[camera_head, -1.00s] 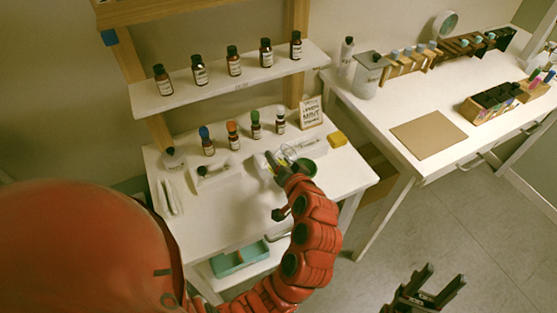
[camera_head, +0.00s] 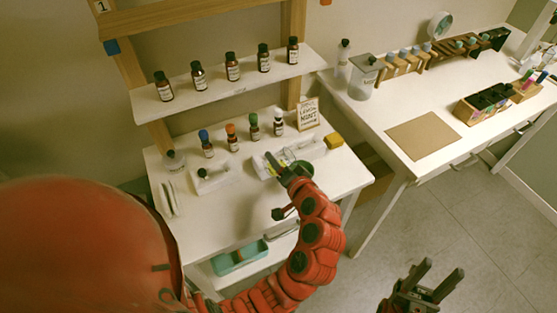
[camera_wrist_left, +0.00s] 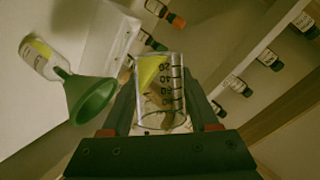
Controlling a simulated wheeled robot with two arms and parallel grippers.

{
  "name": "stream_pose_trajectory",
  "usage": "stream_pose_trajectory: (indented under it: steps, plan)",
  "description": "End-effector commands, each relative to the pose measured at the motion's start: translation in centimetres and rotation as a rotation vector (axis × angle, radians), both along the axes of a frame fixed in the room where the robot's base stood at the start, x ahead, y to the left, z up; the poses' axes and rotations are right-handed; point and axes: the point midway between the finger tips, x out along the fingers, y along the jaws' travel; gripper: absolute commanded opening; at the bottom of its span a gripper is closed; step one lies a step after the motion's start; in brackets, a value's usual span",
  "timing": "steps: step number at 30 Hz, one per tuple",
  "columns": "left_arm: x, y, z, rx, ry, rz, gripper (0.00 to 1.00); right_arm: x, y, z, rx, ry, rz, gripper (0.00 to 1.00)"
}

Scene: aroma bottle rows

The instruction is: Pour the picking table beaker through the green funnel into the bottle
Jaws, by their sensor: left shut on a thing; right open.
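My left gripper (camera_head: 284,164) is shut on the clear beaker (camera_wrist_left: 160,95), which has dark graduation marks and a yellow patch. I cannot tell its liquid level. In the head view the beaker is small and partly hidden by my gripper, above the right side of the white picking table (camera_head: 235,215). The green funnel (camera_wrist_left: 91,98) is just left of the beaker in the left wrist view, apart from its rim. Its spout meets the neck of a clear bottle (camera_wrist_left: 40,56) with a yellow label. My right gripper (camera_head: 428,282) is open and empty, over the floor.
Brown bottles with coloured caps, such as an orange-capped one (camera_head: 232,142), stand behind on the table. More stand on a white shelf (camera_head: 215,87) above. The table's front is clear.

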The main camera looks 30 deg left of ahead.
Motion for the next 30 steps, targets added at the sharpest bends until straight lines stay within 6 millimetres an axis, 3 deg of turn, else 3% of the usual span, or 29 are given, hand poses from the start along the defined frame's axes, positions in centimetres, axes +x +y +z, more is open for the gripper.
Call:
stream_pose_trajectory:
  steps: [30]
  plan:
    - [0.0, 0.0, 0.4, 0.182, 0.141, -0.001, 0.04, 0.0, 0.0, 3.2, 0.000, 0.000, 0.000, 0.50]
